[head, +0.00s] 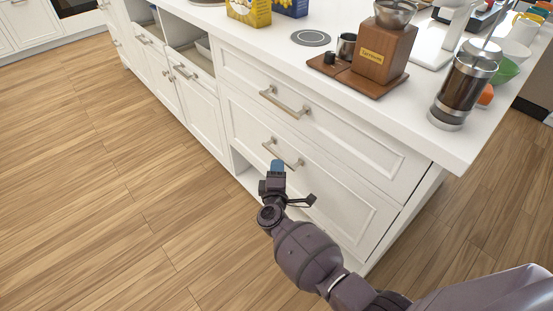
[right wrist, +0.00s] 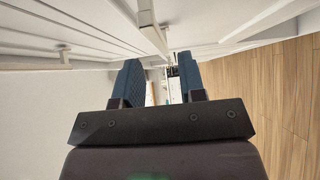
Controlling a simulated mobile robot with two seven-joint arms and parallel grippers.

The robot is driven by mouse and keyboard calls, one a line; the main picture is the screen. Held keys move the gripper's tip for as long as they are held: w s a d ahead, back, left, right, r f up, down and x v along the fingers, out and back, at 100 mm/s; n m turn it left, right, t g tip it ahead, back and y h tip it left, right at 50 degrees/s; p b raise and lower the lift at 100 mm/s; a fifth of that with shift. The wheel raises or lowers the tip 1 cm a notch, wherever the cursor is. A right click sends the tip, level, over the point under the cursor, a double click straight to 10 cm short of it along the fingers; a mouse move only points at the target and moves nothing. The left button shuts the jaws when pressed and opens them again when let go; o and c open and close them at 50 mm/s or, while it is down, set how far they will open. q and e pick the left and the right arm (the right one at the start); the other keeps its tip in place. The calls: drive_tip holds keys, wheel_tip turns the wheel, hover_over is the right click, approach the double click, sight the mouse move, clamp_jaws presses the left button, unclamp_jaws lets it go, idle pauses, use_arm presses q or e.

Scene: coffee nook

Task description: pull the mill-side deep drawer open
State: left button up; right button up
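The mill-side deep drawer (head: 325,185) is the lower white front below the wooden coffee mill (head: 383,52). Its front looks level with the drawer above. Its metal bar handle (head: 284,154) runs across the upper part of the front. My right gripper (head: 278,166) is at this handle, its blue fingertips just below the bar in the head view. In the right wrist view the two fingers (right wrist: 159,65) are apart, with a handle bar (right wrist: 150,28) showing ahead of the gap. I cannot tell whether they touch it. My left gripper is not in view.
The upper drawer's handle (head: 285,103) is just above. On the white counter (head: 275,42) stand a glass press (head: 464,86), a green bowl (head: 504,71) and a yellow box (head: 248,12). Open wooden floor (head: 110,180) lies in front of the cabinets.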

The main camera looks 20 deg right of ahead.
drive_tip(key=shift+b+x, duration=0.75)
drive_tip(key=shift+x, duration=1.8)
clamp_jaws()
